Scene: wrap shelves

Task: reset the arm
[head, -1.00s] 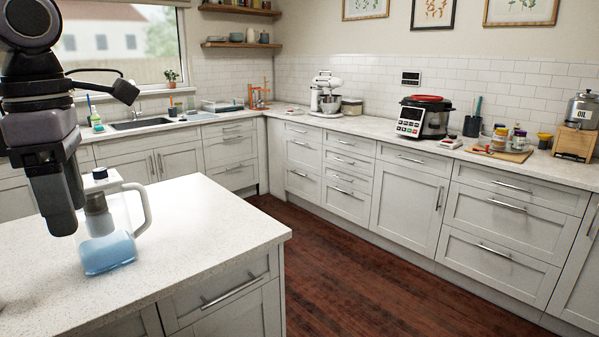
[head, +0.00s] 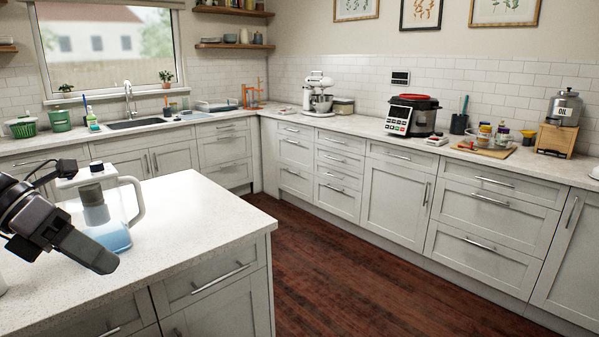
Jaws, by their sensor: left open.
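My left gripper (head: 92,256) is at the left edge, above the island counter (head: 190,205). It is open, with nothing seen between its fingers. It is in front of and left of a clear pitcher (head: 118,232) with a white handle and some blue liquid at the bottom. The pitcher stands upright on the island, and the gripper hides part of its left side. I cannot tell whether they touch. My right gripper is not in view.
The island's right edge borders an open wooden floor (head: 330,275). Along the back counter stand a green basket (head: 22,128), a stand mixer (head: 318,92), a pressure cooker (head: 413,115), a tray of jars (head: 487,148) and a dispenser on a wooden stand (head: 556,139).

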